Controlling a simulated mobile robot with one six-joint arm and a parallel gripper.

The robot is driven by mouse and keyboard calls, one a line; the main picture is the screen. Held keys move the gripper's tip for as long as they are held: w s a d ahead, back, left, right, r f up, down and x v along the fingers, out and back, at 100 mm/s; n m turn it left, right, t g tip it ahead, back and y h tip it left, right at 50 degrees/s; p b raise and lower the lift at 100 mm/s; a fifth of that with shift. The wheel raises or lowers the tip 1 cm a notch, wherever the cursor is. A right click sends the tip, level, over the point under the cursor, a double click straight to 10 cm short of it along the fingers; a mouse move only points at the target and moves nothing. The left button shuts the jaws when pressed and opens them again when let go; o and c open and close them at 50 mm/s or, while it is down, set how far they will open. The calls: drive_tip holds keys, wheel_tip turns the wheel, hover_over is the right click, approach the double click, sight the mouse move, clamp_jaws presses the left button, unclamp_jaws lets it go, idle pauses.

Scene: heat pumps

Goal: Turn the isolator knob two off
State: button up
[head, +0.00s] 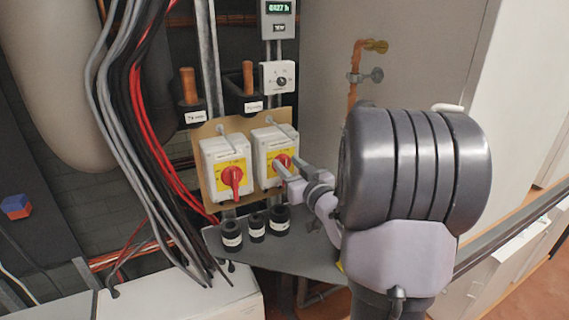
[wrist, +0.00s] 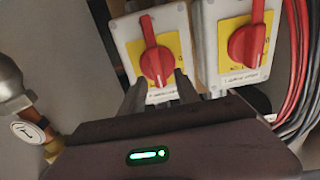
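Two white isolator boxes with yellow plates and red knobs are mounted side by side on a tan board. In the head view, the right knob (head: 282,160) is partly covered by my gripper (head: 282,170); the left knob (head: 233,178) is clear, with its handle near vertical. The wrist view is turned over, so the right knob shows at left (wrist: 152,50), its handle tilted slightly from upright. The other knob (wrist: 247,45) is at right. My gripper (wrist: 160,79) is open, its fingers either side of the near end of that left-hand knob. Contact is unclear.
A grey shelf (head: 290,258) with several black cylinders sits below the boxes. Grey, black and red cables (head: 130,110) hang at left. Wooden-handled black items (head: 188,90) and a small dial box (head: 278,77) are above. A copper pipe with a valve (head: 356,78) is at right.

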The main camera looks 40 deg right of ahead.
clamp_jaws()
drive_tip(key=shift+b, duration=0.4)
drive_tip(key=n+b, duration=0.2)
drive_tip(key=b, duration=0.2)
drive_tip(key=shift+a+f+n+b, duration=0.25)
drive_tip(key=shift+f+n+b, duration=0.1)
drive_tip(key=shift+n, duration=0.05)
drive_tip(key=n+b, duration=0.5)
drive_tip(key=a+n+b, duration=0.1)
drive_tip(key=n+b, duration=0.4)
drive_tip(key=b, duration=0.1)
drive_tip(key=f+n+b, duration=0.1)
drive_tip(key=n+b, duration=0.4)
drive_tip(key=b, duration=0.1)
drive_tip(key=shift+w+a+f, duration=0.1)
drive_tip(key=shift+w+a, duration=0.05)
drive_tip(key=shift+w, duration=0.05)
